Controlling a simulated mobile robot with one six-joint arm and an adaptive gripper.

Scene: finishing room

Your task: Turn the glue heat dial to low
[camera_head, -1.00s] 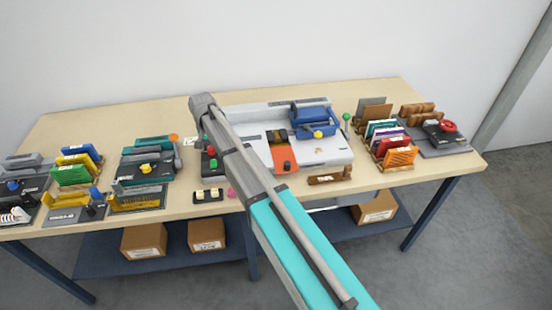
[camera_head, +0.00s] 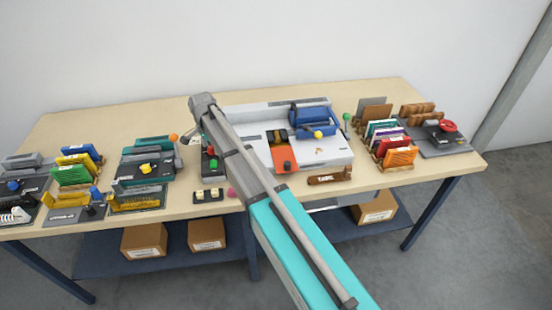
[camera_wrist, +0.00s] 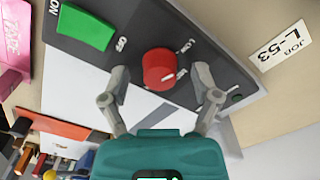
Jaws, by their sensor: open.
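The red dial (camera_wrist: 160,68) sits on a dark control panel (camera_wrist: 221,62) in the wrist view. It has a pale pointer mark on its lower right side. Small labels stand around it; one near its left reads OFF, the others are too small to read surely. My gripper (camera_wrist: 162,78) is open, with one finger on each side of the dial; whether either touches it I cannot tell. A green switch (camera_wrist: 83,28) marked ON is on the same panel.
A white card marked JOB L-53 (camera_wrist: 281,53) lies beside the panel. A grey-white machine (camera_head: 335,152) with a blue unit (camera_head: 308,114) stands right of my arm. Racks of coloured boards (camera_head: 392,141) stand further right. The back strip of the table (camera_head: 120,108) is clear.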

